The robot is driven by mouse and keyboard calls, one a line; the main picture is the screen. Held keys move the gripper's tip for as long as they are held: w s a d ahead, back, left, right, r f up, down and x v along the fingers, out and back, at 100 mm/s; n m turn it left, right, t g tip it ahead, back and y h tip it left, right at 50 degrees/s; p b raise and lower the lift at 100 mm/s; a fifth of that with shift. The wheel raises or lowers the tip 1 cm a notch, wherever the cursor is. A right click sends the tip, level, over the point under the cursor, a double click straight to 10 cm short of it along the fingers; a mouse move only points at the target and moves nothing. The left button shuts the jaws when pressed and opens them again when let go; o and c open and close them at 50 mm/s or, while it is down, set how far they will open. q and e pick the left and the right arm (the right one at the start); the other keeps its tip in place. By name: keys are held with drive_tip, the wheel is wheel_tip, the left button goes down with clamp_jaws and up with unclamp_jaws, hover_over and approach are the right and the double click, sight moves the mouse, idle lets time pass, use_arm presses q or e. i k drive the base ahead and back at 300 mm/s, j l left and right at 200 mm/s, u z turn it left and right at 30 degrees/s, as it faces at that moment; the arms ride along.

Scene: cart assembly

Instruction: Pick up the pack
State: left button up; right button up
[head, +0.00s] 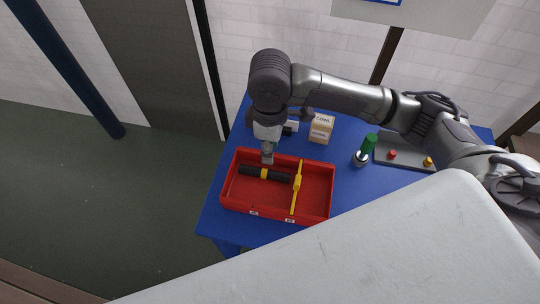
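I cannot tell for sure which item is the pack. A black cylinder (253,171) with a yellow band lies in the left part of a red tray (275,211) on the blue table. A small cream box (321,129) with a printed label stands on the table behind the tray. My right gripper (267,159) points down over the tray's back edge, close to the black cylinder. Its fingers are too small to show whether they are open, or whether they touch the cylinder. My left gripper is not in view.
On the blue table (350,187), a green-topped item (369,144) and a silver round piece (361,158) stand right of the tray. A grey board (409,157) with red and yellow knobs lies farther right. Small items near my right wrist are partly hidden.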

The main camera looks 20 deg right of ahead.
sight(322, 127)
drive_tip(key=k, duration=1.5)
